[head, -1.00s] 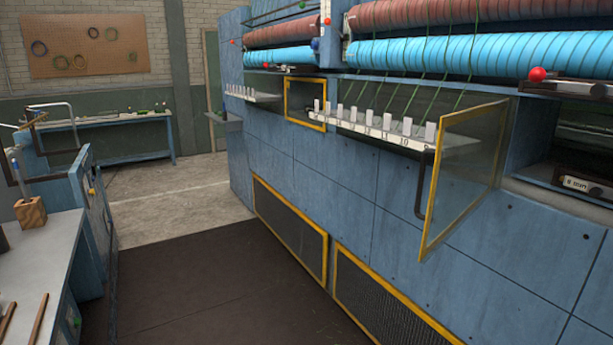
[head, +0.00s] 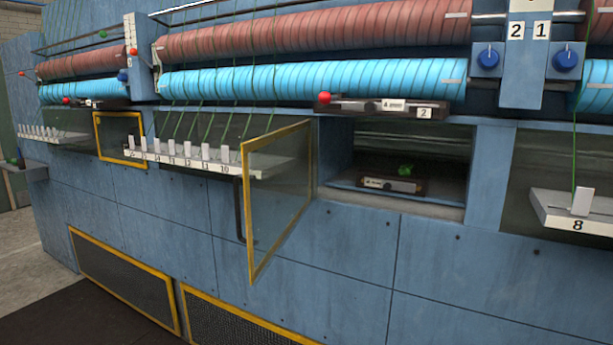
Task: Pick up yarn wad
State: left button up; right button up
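A small green tuft, which looks like the yarn wad (head: 406,170), sits on or just behind a dark bar with a white label (head: 390,184) inside an open recess (head: 345,187) of the blue machine. The recess lies right of centre in the head view. A yellow-framed clear door (head: 278,195) with a dark handle stands swung open at the left of the recess. Neither of my grippers shows in the head view.
A dark bar labelled 2 with a red knob (head: 324,98) juts out above the recess. A numbered shelf (head: 190,163) with white tabs stands left of the door, and a shelf marked 8 (head: 590,213) stands at the right. Dark matting (head: 60,318) covers the floor at lower left.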

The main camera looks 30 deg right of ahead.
aim_at(405, 170)
jog(key=i+j+z, duration=0.1)
jog(key=z, duration=0.4)
jog(key=i+j+z, duration=0.15)
jog(key=z, duration=0.3)
jog(key=i+j+z, duration=0.15)
jog(key=z, duration=0.35)
jog(key=i+j+z, duration=0.1)
jog(key=j, duration=0.35)
jog(key=i+j+z, duration=0.1)
jog(key=j, duration=0.35)
jog(key=i+j+z, duration=0.1)
jog(key=j, duration=0.35)
jog(key=i+j+z, duration=0.1)
jog(key=j, duration=0.35)
jog(key=i+l, duration=0.1)
jog(key=l, duration=0.25)
jog(key=i+l, duration=0.1)
jog(key=l, duration=0.25)
jog(key=i+l, duration=0.1)
jog(key=l, duration=0.3)
jog(key=u, duration=0.05)
